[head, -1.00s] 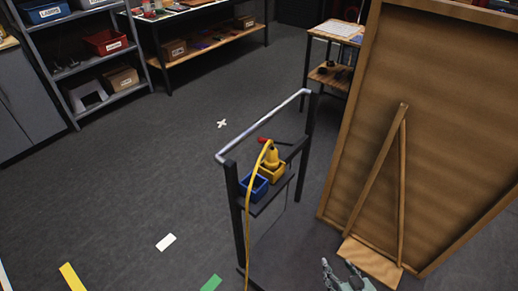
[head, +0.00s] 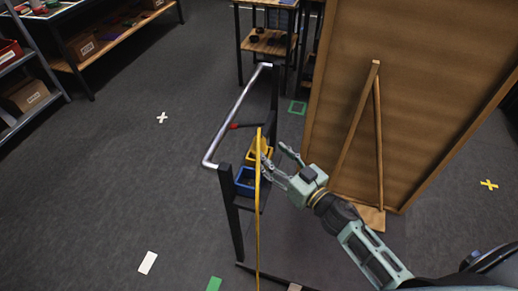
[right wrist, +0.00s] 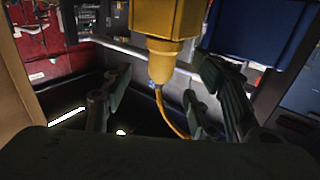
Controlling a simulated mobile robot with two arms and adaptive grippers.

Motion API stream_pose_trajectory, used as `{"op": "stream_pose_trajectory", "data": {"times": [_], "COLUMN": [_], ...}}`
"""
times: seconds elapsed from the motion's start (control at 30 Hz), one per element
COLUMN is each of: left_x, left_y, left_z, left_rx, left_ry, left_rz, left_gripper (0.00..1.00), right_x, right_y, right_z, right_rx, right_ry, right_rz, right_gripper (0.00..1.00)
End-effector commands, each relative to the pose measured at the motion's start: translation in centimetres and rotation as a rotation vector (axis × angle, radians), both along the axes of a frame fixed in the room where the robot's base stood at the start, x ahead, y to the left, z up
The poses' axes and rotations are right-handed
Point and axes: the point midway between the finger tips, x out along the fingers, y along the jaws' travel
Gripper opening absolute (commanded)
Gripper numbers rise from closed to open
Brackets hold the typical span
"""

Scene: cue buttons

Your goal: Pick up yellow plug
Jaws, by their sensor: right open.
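The yellow plug (right wrist: 160,62) shows in the right wrist view between the two spread fingers of my right gripper (right wrist: 165,95), with its yellow cable (right wrist: 174,118) running from its tip. In the head view it is hard to separate from the yellow box (head: 262,154) on the stand; the cable (head: 258,215) hangs down in front. My right gripper (head: 275,157) is open beside the yellow box, its fingers toward the plug. I see no clear contact. My left gripper is not in view.
A blue box (head: 245,181) sits beside the yellow box on the dark stand, under a grey metal rail (head: 233,118). A large wooden board (head: 420,90) with a prop stands to the right. The floor left of the stand is open.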

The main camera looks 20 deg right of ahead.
Motion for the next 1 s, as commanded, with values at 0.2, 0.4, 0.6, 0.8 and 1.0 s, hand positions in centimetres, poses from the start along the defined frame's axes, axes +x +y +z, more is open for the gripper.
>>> {"op": "stream_pose_trajectory", "data": {"times": [0.2, 0.4, 0.6, 0.8, 1.0], "left_x": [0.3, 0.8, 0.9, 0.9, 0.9], "left_y": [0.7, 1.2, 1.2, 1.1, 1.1], "left_z": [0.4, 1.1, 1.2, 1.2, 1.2], "left_rx": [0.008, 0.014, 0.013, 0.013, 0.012], "left_ry": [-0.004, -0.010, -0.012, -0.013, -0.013], "left_rz": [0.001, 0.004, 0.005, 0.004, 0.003], "left_gripper": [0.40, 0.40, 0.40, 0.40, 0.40], "right_x": [1.6, 4.3, 6.0, 6.0, 6.0], "right_y": [0.7, 1.8, 2.4, 2.5, 2.5], "right_z": [0.0, 0.2, -0.1, -0.1, -0.1], "right_rx": [0.000, 0.001, 0.000, 0.000, 0.000], "right_ry": [0.000, -0.001, 0.000, 0.001, 0.001], "right_rz": [-0.001, -0.002, -0.001, 0.000, -0.001], "right_gripper": [0.54, 0.54, 0.54, 0.54, 0.38]}}
